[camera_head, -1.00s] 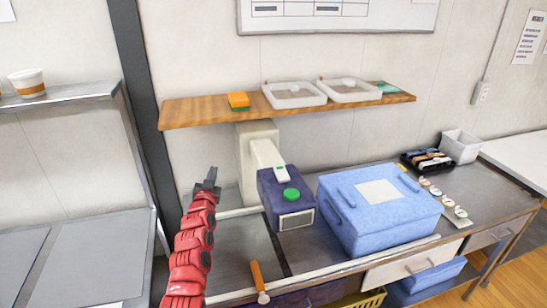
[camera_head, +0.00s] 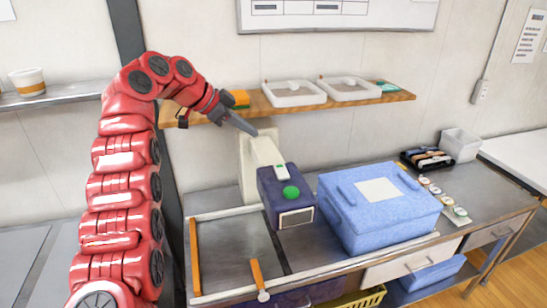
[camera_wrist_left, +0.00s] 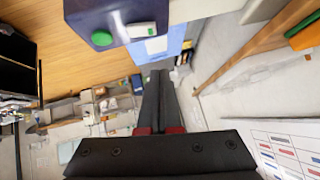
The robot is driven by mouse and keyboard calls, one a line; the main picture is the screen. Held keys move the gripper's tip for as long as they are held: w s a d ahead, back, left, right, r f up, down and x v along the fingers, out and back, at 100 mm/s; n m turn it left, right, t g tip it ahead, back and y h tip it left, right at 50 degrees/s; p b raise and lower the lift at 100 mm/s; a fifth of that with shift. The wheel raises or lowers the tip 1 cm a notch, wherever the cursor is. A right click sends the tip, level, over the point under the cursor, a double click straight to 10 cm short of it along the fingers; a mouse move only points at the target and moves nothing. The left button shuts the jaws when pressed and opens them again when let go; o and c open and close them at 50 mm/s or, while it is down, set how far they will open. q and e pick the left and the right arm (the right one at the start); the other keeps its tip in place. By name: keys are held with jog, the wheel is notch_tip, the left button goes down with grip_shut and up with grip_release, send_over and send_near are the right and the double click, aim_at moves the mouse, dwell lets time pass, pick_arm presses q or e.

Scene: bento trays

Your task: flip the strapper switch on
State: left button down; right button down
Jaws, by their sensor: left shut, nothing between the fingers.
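The strapper (camera_head: 270,210) stands against the wall on the metal table, with a pale column and a dark blue head. A round green button (camera_head: 291,192) and a small white switch with a green mark (camera_head: 281,172) sit on its top. They also show in the left wrist view, as the green button (camera_wrist_left: 102,38) and the switch (camera_wrist_left: 141,30). My left gripper (camera_head: 250,129) is shut and empty, above and behind the switch, in front of the shelf edge near the pale column. Its closed fingers (camera_wrist_left: 158,88) point past the strapper. My right gripper is not in view.
A wooden shelf (camera_head: 400,98) on the wall holds an orange and green sponge (camera_head: 241,98) and white trays (camera_head: 295,101). A blue padded box (camera_head: 340,238) stands right of the strapper. An orange-handled tool (camera_head: 257,273) lies at the table's front.

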pick_arm(q)
jog(key=shift+s+r, duration=0.1)
jog(key=shift+s, duration=0.15)
jog(key=shift+d, duration=0.1)
jog(key=p, duration=0.5)
send_over(274, 166)
jog(key=f, duration=0.6)
jog(key=shift+s+d+f, duration=0.15)
jog(key=shift+s+f, duration=0.15)
jog(key=shift+s, duration=0.05)
jog(key=f, duration=0.1)
jog(key=f+p, duration=0.2)
jog(key=shift+w+f, duration=0.15)
jog(key=shift+w, duration=0.15)
jog(key=shift+w+a+f, duration=0.1)
jog(key=shift+a+f, duration=0.1)
jog(key=shift+f, duration=0.3)
